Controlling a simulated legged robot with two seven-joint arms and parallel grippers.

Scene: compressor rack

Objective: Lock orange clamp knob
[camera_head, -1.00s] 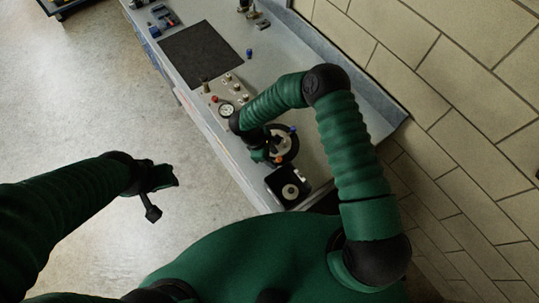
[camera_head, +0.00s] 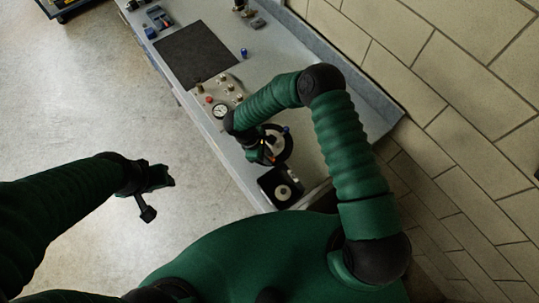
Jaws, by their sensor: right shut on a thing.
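The orange clamp knob (camera_head: 269,152) shows only as a small orange sliver at the round black wheel-like fixture (camera_head: 287,152) on the bench. My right gripper (camera_head: 264,154) is at the left side of this fixture, shut on the knob; the hand and wrist hide most of the contact. A blue knob (camera_head: 285,130) sits at the far edge of the fixture. My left gripper (camera_head: 158,197) is open and empty over the floor, well left of the bench.
A panel with a round gauge (camera_head: 220,111) and several small knobs lies beyond the fixture. A black box with a pale disc (camera_head: 283,191) stands close on the near side. A dark mat (camera_head: 197,55) lies farther along. A brick wall (camera_head: 430,90) bounds the right.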

